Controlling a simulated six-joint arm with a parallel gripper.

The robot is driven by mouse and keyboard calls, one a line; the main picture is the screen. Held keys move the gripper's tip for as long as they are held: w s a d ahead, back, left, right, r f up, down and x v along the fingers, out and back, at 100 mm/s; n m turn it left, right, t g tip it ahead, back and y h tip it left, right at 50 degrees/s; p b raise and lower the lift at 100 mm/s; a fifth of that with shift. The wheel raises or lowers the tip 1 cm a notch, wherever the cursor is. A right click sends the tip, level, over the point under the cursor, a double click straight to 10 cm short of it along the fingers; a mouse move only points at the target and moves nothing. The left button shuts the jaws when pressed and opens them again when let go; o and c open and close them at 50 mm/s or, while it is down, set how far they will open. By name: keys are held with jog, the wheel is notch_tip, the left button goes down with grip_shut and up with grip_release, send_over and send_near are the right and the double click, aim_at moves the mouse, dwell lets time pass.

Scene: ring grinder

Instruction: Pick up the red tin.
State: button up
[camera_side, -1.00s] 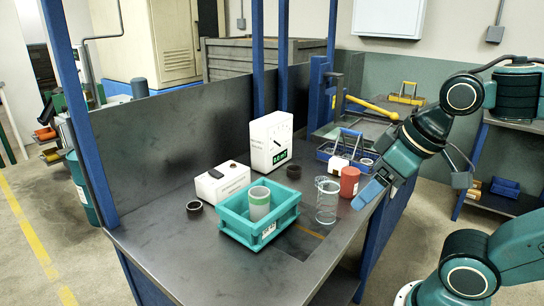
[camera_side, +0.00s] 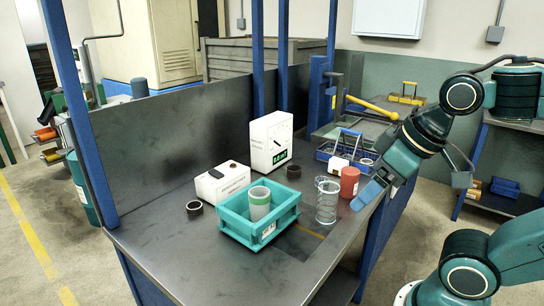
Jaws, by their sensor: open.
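The red tin (camera_side: 349,181) stands upright on the dark workbench, near its right edge. My gripper (camera_side: 366,196) is just in front of and to the right of the tin, with its blue finger pointing down and to the left. It overlaps the tin's lower right side in this view. I cannot tell whether it touches the tin. The gripper is open and nothing shows held in it. Part of the gripper is hidden behind its own housing.
A clear glass cylinder (camera_side: 327,204) stands close left of the tin. A teal crate (camera_side: 236,228) holds a grey-green cup (camera_side: 259,200). The front of the bench (camera_side: 215,265) is clear.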

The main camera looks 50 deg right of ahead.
jog(key=w+d+r+m+g, duration=0.2)
jog(key=w+d+r, duration=0.1)
jog(key=w+d, duration=0.4)
jog(key=m+g, duration=0.4)
send_over(352, 170)
notch_tip(352, 170, down, 10)
jog(key=f, duration=0.1)
jog(key=shift+a+r, duration=0.1)
jog(key=shift+r, duration=0.15)
jog(key=shift+f, duration=0.1)
jog(key=shift+f, duration=4.2)
